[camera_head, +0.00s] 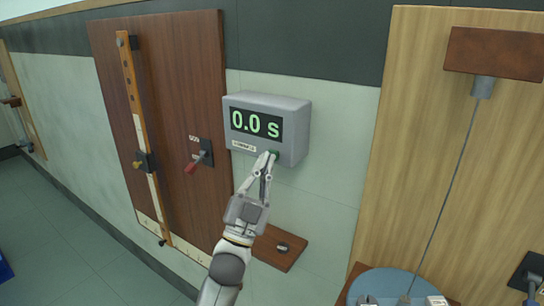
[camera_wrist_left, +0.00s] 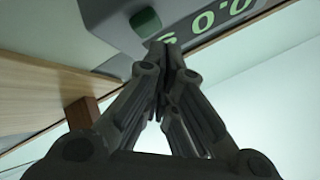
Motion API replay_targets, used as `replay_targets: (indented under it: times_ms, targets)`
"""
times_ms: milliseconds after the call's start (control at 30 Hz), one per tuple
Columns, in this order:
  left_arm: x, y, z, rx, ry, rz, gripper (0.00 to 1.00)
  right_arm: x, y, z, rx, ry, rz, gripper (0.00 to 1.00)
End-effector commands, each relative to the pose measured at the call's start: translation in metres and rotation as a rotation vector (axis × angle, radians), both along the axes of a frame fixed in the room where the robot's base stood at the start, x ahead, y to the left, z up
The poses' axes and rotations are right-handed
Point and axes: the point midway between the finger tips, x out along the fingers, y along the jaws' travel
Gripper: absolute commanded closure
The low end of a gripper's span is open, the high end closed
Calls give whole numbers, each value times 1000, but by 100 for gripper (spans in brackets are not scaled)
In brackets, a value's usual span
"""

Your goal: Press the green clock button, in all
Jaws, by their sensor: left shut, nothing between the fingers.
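The grey clock box (camera_head: 292,124) is on the wall and its display reads 0.0 s in green digits. The green clock button (camera_head: 274,153) is at the lower right of its front, partly covered by my fingertips in the head view. My left gripper (camera_head: 268,157) is shut and empty, with its tips right at the button. In the left wrist view the button (camera_wrist_left: 146,20) shows just left of the closed fingertips (camera_wrist_left: 163,46). I cannot tell whether the tips touch the button or the clock face. My right gripper is not in view.
A dark wooden panel (camera_head: 180,60) with a scaled rail and a red-handled switch (camera_head: 197,162) is left of the clock. A small wooden shelf (camera_head: 268,252) is below. A pale wooden panel (camera_head: 420,140) with a hanging wire and a blue disc (camera_head: 385,284) is at right.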

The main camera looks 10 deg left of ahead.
Motion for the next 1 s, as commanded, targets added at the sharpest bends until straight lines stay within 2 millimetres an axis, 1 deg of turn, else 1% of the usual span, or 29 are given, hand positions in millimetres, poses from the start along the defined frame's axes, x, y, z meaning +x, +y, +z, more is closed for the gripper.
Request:
replay_targets:
  times_ms: [600,1000]
  targets:
    - [0,0,0,0,0,0,100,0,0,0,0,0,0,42]
    - [8,-3,0,0,0,0,100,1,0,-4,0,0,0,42]
